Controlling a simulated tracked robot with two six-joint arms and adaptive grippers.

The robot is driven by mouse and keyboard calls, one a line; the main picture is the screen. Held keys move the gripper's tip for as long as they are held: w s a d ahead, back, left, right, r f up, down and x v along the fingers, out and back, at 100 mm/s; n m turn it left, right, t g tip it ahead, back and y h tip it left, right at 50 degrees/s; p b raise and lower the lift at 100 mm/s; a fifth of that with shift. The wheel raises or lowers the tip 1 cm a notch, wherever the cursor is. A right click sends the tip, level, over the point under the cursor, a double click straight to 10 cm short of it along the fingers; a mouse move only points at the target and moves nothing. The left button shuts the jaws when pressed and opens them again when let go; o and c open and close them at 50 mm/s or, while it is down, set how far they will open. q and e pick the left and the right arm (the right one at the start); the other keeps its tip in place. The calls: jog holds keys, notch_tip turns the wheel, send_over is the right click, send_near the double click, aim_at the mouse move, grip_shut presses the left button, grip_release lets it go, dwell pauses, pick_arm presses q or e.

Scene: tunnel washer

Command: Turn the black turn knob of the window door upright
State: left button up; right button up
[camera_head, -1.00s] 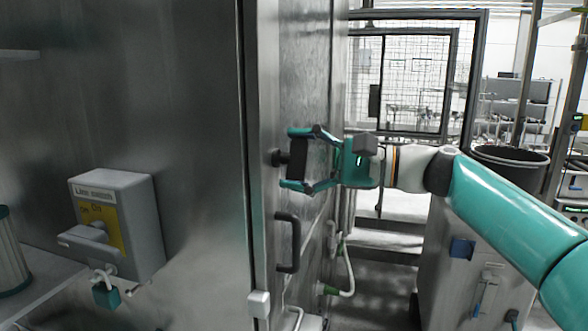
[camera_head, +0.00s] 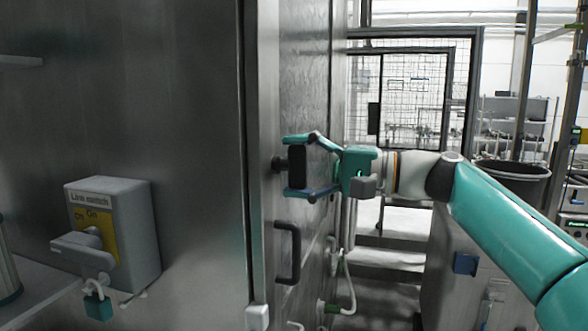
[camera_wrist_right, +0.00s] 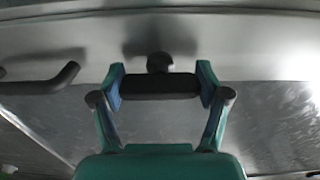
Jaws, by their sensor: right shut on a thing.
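The black turn knob (camera_head: 296,166) sits on the edge of the metal window door (camera_head: 308,100). Its bar stands upright, or close to it, in the head view. My right gripper (camera_head: 297,167) is shut on the knob, one finger at its top end and one at its bottom end. In the right wrist view the knob (camera_wrist_right: 160,86) lies across between the two fingertips (camera_wrist_right: 160,88), its round stem (camera_wrist_right: 160,62) behind it. My left gripper is not in view.
A black handle (camera_head: 289,252) sits on the door below the knob. A grey line switch box (camera_head: 113,235) with a padlock (camera_head: 98,305) is on the left wall. A mesh fence (camera_head: 415,90) and a dark bin (camera_head: 512,180) stand behind my right arm.

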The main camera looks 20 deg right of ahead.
jog(key=shift+f, duration=0.2)
jog(key=o, duration=1.2)
jog(key=shift+w, duration=0.1)
jog(key=shift+c, duration=0.2)
jog(key=shift+r, duration=0.1)
jog(key=shift+d, duration=0.1)
jog(key=v, duration=1.2)
